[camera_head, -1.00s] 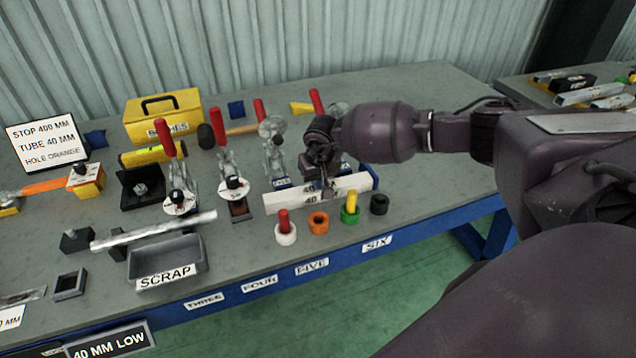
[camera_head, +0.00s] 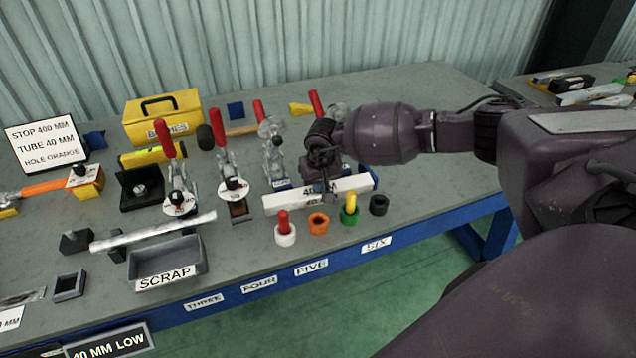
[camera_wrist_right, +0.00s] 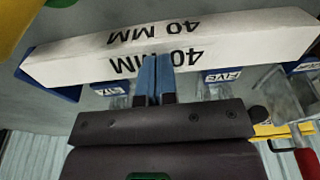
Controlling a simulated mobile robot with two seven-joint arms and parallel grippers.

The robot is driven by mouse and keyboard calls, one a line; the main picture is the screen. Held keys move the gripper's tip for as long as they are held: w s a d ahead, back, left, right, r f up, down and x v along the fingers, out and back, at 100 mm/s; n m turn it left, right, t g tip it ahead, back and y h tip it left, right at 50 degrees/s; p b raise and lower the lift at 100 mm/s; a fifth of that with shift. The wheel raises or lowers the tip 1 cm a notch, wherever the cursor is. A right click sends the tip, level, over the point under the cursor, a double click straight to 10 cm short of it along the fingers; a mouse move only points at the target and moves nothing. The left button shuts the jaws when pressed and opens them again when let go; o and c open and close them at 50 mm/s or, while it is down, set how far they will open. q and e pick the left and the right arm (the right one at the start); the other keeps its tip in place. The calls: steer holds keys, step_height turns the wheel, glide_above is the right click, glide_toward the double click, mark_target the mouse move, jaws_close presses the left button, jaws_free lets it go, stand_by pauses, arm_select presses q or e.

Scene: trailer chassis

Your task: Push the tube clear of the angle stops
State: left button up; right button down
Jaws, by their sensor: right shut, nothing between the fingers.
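The tube is a white square bar (camera_head: 285,200) marked 40 MM, lying lengthwise near the bench's front edge, behind a row of coloured collars. It fills the top of the right wrist view (camera_wrist_right: 90,55). Blue pieces, apparently the angle stops, show at its left end (camera_wrist_right: 45,88) and right end (camera_wrist_right: 303,66) in that view. My right gripper (camera_head: 330,192) is shut and empty, pointing down at the middle of the tube. Its blue fingertips (camera_wrist_right: 155,78) are at the tube's long side, touching or very close. My left gripper is out of view.
White, orange, green and black collars (camera_head: 318,223) stand in front of the tube. Toggle clamps with red handles (camera_head: 225,160) stand behind and left. The grey SCRAP tray (camera_head: 167,265) and a silver bar are further left. Bench right of the tube is clear.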

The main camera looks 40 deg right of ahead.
steer(key=shift+s+a+r, duration=0.1)
steer(key=shift+s+r, duration=0.05)
steer(key=shift+s, duration=0.1)
steer(key=shift+s+a+r, duration=0.1)
steer(key=shift+s, duration=0.15)
steer(key=s+a, duration=0.1)
steer(key=s, duration=0.2)
steer(key=s+a, duration=0.1)
steer(key=s, duration=0.3)
steer(key=s+p, duration=0.1)
steer(key=s, duration=0.3)
steer(key=shift+a+r, duration=0.15)
steer(key=shift+a, duration=0.25)
